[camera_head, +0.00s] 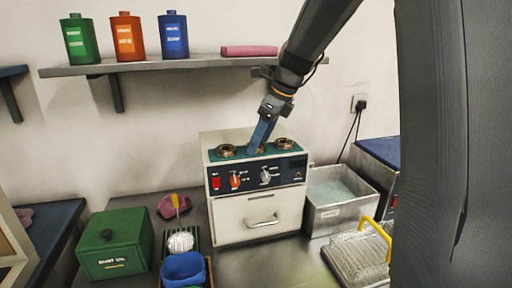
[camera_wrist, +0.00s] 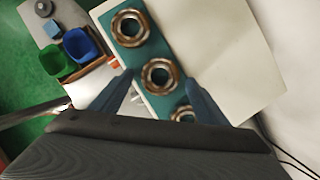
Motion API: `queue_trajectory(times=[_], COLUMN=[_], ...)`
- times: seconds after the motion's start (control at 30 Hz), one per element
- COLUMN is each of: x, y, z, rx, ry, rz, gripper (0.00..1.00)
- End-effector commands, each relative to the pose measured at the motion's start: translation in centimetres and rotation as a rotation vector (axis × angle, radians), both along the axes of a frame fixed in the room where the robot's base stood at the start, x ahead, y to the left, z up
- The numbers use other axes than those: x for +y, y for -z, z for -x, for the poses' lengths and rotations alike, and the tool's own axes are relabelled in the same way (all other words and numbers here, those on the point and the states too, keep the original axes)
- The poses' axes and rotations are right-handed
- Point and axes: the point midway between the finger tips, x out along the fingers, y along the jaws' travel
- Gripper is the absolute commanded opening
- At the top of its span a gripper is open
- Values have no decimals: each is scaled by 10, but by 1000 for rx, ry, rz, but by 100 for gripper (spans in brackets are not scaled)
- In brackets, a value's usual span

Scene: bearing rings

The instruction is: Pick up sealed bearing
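Three bronze-coloured bearing rings lie in a row on a teal mat (camera_wrist: 147,53) on top of a white machine. In the wrist view they are the upper ring (camera_wrist: 130,27), the middle ring (camera_wrist: 160,75) and the lower ring (camera_wrist: 184,114), partly hidden by my gripper. I cannot tell which one is sealed. In the head view, the left ring (camera_head: 226,150) and right ring (camera_head: 284,143) show, with the middle one mostly behind my gripper (camera_head: 257,150). My gripper (camera_wrist: 159,78) is open and empty, its blue fingers on either side of the middle ring.
The machine (camera_head: 258,222) has a knob panel in front. A grey water bin (camera_head: 335,215) and a wire basket (camera_head: 360,255) stand to its right. A green box (camera_head: 115,245) and blue cup (camera_head: 184,270) stand left. A shelf (camera_head: 190,64) with bottles hangs behind.

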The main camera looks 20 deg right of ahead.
Motion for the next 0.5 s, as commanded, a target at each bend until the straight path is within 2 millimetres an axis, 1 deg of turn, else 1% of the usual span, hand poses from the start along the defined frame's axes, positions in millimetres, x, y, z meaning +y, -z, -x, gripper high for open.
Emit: queue_trajectory(times=[0.03,0.17,0.2,0.23,0.27,0.5], x=[0,0,0,0,0,0], y=[0,0,0,0,0,-2], z=[0,0,0,0,0,0], rx=[0,0,0,0,0,-2], ry=[0,0,0,0,0,-1], rz=[0,0,0,0,0,0], gripper=[61,39,33,27,24,24])
